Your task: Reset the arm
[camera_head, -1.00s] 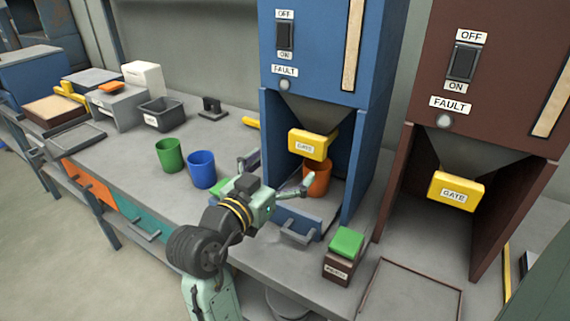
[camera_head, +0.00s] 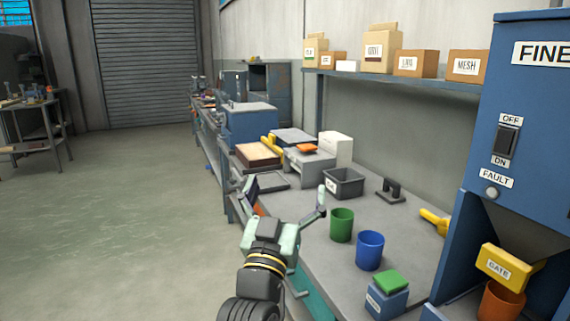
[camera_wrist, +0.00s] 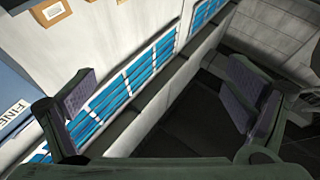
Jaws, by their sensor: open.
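My gripper (camera_head: 284,205) is open and empty in the head view, raised near the front edge of the workbench with its fingers spread apart. In the wrist view my gripper (camera_wrist: 160,105) also shows its two padded fingers wide apart with nothing between them. Behind them the wrist view shows wall, blue-paned windows and part of the blue machine's FINE label (camera_wrist: 12,118).
The workbench (camera_head: 318,262) holds a green cup (camera_head: 342,226), a blue cup (camera_head: 369,251), a grey bin (camera_head: 344,184) and a green-topped block (camera_head: 387,297). The blue FINE machine (camera_head: 530,120) stands right, with an orange cup (camera_head: 500,303) under its gate. Open floor (camera_head: 120,220) lies left.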

